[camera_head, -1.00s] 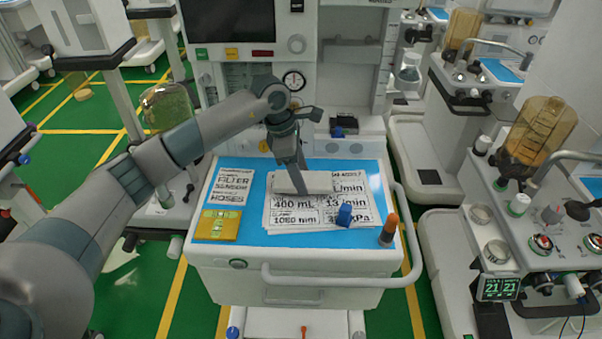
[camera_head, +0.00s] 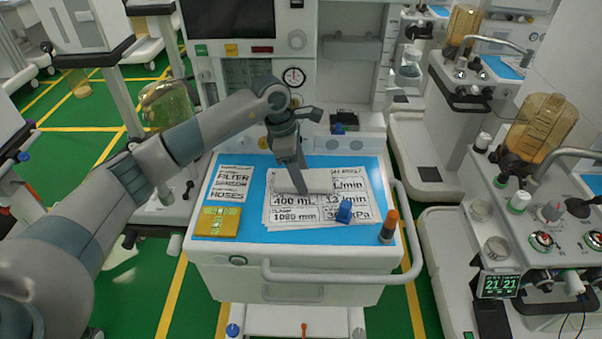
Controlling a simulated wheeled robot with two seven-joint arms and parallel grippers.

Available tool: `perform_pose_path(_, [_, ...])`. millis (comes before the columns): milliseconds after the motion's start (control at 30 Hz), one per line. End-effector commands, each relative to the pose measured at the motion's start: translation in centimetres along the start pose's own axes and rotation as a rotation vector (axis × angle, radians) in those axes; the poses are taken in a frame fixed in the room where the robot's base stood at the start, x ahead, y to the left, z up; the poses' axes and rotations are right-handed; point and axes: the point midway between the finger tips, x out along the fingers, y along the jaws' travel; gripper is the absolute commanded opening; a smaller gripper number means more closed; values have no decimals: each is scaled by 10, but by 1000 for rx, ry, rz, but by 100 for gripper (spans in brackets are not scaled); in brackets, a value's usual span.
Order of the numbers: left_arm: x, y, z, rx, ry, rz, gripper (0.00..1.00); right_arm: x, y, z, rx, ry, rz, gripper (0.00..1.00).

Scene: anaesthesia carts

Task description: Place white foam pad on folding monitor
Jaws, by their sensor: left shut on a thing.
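My left gripper (camera_head: 300,187) reaches down over the blue cart top, its fingers shut on the white foam pad (camera_head: 319,181). The pad is a thin pale slab above or against the printed white sheets (camera_head: 292,218); its outline blends with them, and I cannot tell whether it touches them. The fingers hide part of the pad. A small screen with green digits (camera_head: 497,285) is on the right-hand cart; I cannot tell whether it is the folding monitor. My right gripper is not in view.
On the blue cart top (camera_head: 258,186) are a yellow pad (camera_head: 217,222), a blue knob-like piece (camera_head: 344,212) and an orange-capped bottle (camera_head: 389,227). A grey rail (camera_head: 345,276) runs along the cart's front. The machine's upright panel stands behind.

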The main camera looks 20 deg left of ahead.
Motion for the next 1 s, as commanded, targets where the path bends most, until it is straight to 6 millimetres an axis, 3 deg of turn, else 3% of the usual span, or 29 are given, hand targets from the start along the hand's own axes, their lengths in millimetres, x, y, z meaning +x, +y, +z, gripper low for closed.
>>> perform_pose_path(33, [0,0,0,0,0,0,29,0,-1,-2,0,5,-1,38])
perform_pose_path(67, [0,0,0,0,0,0,61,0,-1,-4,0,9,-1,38])
perform_pose_path(100, [0,0,0,0,0,0,70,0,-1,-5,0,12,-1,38])
perform_pose_path(133, [0,0,0,0,0,0,72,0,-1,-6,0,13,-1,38])
perform_pose_path(567, [0,0,0,0,0,-1,72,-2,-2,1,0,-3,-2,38])
perform_pose_path(800, [-1,0,0,-1,1,-1,72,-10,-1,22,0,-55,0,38])
perform_pose_path(867, [-6,1,-1,0,0,3,72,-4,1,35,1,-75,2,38])
perform_pose_path(1000, [-24,2,-2,0,0,2,72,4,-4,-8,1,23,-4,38])
